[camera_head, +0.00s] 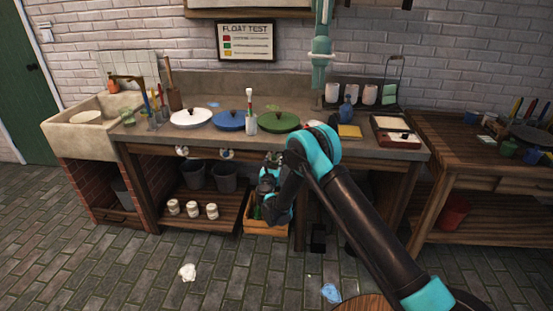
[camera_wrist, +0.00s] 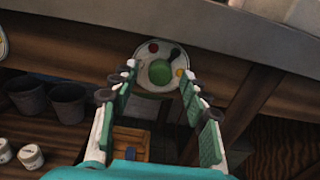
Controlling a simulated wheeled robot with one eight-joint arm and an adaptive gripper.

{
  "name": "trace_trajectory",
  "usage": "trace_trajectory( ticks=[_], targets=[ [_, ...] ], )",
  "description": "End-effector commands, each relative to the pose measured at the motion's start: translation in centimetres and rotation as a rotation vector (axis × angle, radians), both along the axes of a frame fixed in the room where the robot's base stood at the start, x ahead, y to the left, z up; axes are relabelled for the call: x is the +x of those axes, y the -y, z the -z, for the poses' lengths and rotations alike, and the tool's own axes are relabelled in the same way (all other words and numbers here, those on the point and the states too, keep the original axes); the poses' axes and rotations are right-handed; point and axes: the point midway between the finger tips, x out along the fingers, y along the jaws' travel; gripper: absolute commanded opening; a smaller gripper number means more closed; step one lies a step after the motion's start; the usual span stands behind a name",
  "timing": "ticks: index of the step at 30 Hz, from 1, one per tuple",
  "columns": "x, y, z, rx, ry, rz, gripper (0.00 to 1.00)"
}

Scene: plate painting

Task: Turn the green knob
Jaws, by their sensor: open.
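The green knob (camera_wrist: 160,72) shows in the wrist view as a round green button on a pale round dial (camera_wrist: 172,50). The dial has red and yellow dots and a dark lever and sits under the counter edge. My gripper (camera_wrist: 159,78) is open and empty, its two green-padded fingers left and right of the knob in the picture. I cannot tell how far the fingertips are from the dial. In the head view my gripper (camera_head: 272,175) is below the counter front, and I cannot make out the green knob there.
Two other dials (camera_head: 182,151) (camera_head: 226,154) are on the counter front to the left. White, blue and green lids (camera_head: 278,122) lie on the counter (camera_head: 340,140). A wooden crate (camera_head: 266,228) and dark buckets (camera_head: 222,177) stand below.

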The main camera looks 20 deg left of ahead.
Motion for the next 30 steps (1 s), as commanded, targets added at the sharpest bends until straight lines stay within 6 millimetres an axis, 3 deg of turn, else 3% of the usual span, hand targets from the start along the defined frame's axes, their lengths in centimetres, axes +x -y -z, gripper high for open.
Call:
trace_trajectory(
  ticks=[9,21,30],
  targets=[
    [-0.08,-0.11,0.00,0.000,0.000,-0.001,0.46],
    [-0.07,-0.10,0.00,0.000,0.000,-0.001,0.00],
    [-0.08,-0.09,0.00,-0.031,0.007,-0.001,0.00]
  ],
)
